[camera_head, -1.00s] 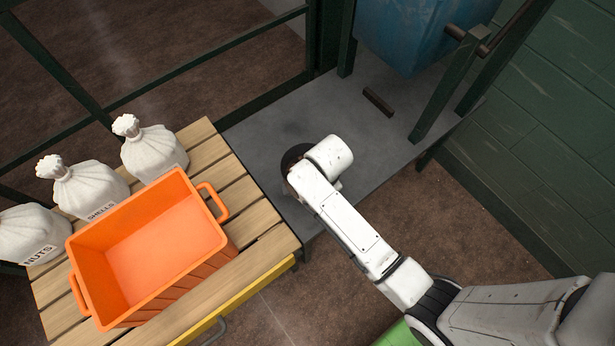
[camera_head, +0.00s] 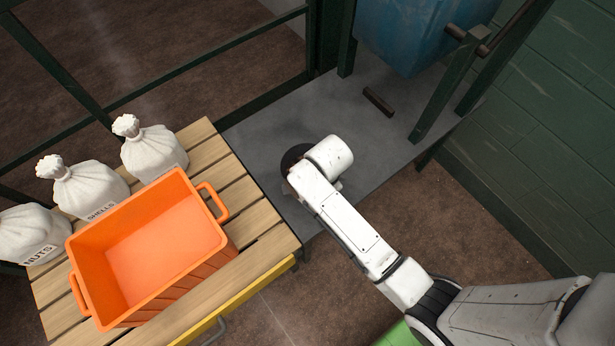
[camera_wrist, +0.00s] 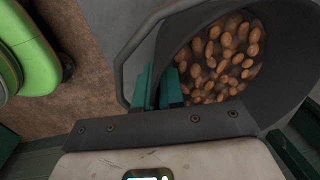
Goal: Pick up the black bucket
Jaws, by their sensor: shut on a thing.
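The black bucket (camera_head: 293,157) is on the grey slab in the head view, mostly hidden under the white end of my arm. In the wrist view the bucket (camera_wrist: 292,70) fills the upper right and holds many brown nuts (camera_wrist: 225,60). A grey curved handle (camera_wrist: 128,58) shows at its left side. My gripper (camera_wrist: 160,88) has teal fingers at the left edge of the bucket and is shut on it. Whether it grips the rim or the handle is hard to tell. I cannot tell whether the bucket's base touches the slab. The gripper is hidden in the head view.
An orange crate (camera_head: 190,283), empty, stands on a wooden slatted table (camera_head: 262,222) at the left, with white sacks (camera_head: 92,187) behind it. A blue container (camera_head: 415,30) on green posts is at the top. A green wall (camera_head: 555,140) is at the right. The grey slab (camera_head: 375,150) has free room.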

